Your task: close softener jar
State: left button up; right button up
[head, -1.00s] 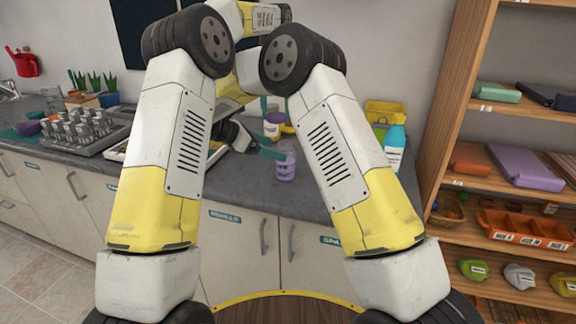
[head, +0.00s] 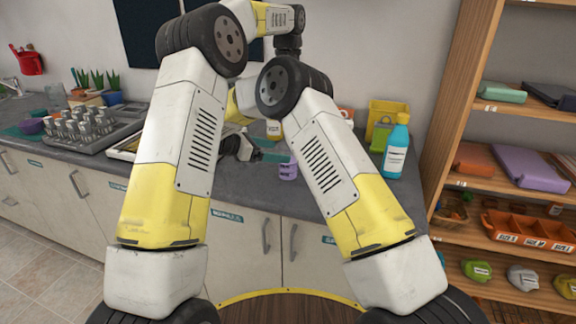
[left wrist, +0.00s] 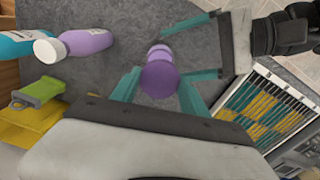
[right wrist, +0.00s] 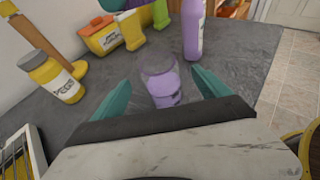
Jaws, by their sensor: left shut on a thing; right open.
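The softener jar (head: 287,168) is small, see-through and purple, and stands upright on the counter. In the right wrist view the jar (right wrist: 160,80) is between the spread teal fingers of my right gripper (right wrist: 163,85), which is open. In the head view the right gripper (head: 272,157) reaches it from the left. My left gripper (left wrist: 155,85) is shut on a round purple lid (left wrist: 159,78). In the left wrist view the lid overlaps the jar (left wrist: 159,50); I cannot tell whether they touch. In the head view my right arm hides lid and left gripper.
A purple bottle (right wrist: 193,28) and a blue spray bottle (head: 396,148) stand to the right. A yellow bin (head: 385,112) is behind them. A tray of several shakers (head: 90,130) is at left. The counter front is clear.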

jog(key=x, duration=0.8)
jog(key=shift+w+d+f, duration=0.1)
jog(key=shift+d+f, duration=0.05)
jog(key=shift+c, duration=0.5)
grip_shut()
pick_arm(q)
jog(key=shift+f, duration=2.5)
